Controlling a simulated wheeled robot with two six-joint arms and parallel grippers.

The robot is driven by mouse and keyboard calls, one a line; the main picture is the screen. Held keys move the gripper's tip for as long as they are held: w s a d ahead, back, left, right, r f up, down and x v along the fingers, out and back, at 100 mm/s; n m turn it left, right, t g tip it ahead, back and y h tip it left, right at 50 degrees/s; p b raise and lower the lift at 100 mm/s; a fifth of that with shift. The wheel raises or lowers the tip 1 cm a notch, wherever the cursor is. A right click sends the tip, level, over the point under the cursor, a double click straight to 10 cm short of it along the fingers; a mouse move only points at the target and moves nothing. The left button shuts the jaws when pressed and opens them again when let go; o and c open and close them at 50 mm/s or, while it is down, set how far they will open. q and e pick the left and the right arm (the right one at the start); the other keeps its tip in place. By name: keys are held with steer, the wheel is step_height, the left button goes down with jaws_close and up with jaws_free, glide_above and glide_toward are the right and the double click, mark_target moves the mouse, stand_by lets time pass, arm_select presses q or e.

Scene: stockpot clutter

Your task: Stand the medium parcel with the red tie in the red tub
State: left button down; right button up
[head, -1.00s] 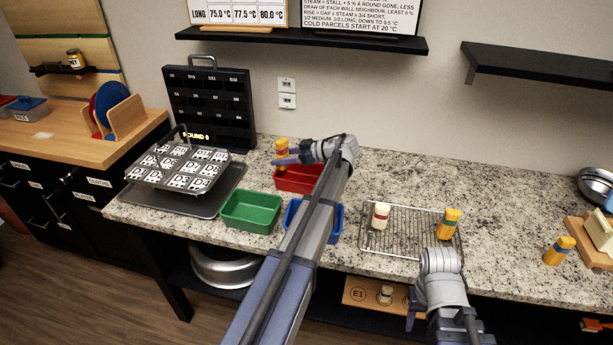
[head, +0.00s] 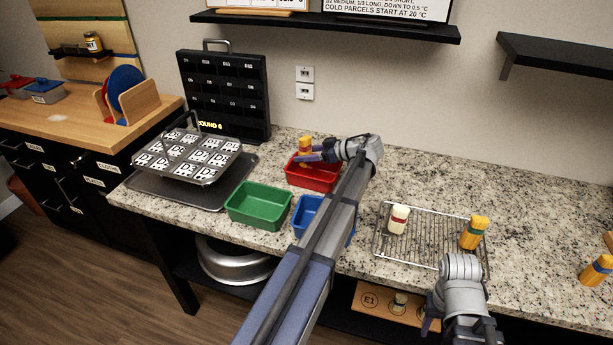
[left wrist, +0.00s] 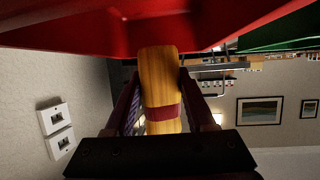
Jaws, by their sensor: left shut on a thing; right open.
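The parcel with the red tie is a yellow-orange upright block (head: 305,146). My left gripper (head: 308,158) is shut on it and holds it upright at the left back part of the red tub (head: 314,182). In the left wrist view the parcel (left wrist: 158,72) shows its dark red band between the fingers, and its far end overlaps the red tub wall (left wrist: 80,35). I cannot tell whether its bottom touches the tub floor. My right gripper (head: 431,316) is open and empty near the counter's front edge, partly hidden by its own wrist.
A green tub (head: 258,206) and a blue tub (head: 306,215) stand in front of the red tub. A wire rack (head: 420,250) holds a cream parcel (head: 398,219) and a yellow parcel with a green tie (head: 473,233). A tray of labelled tiles (head: 188,160) stands left.

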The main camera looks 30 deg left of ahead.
arm_select(q)
steer(key=shift+f+b, duration=2.15)
steer(key=shift+f, duration=0.5)
steer(key=shift+r, duration=0.1)
steer(key=shift+c, duration=1.2)
jaws_free()
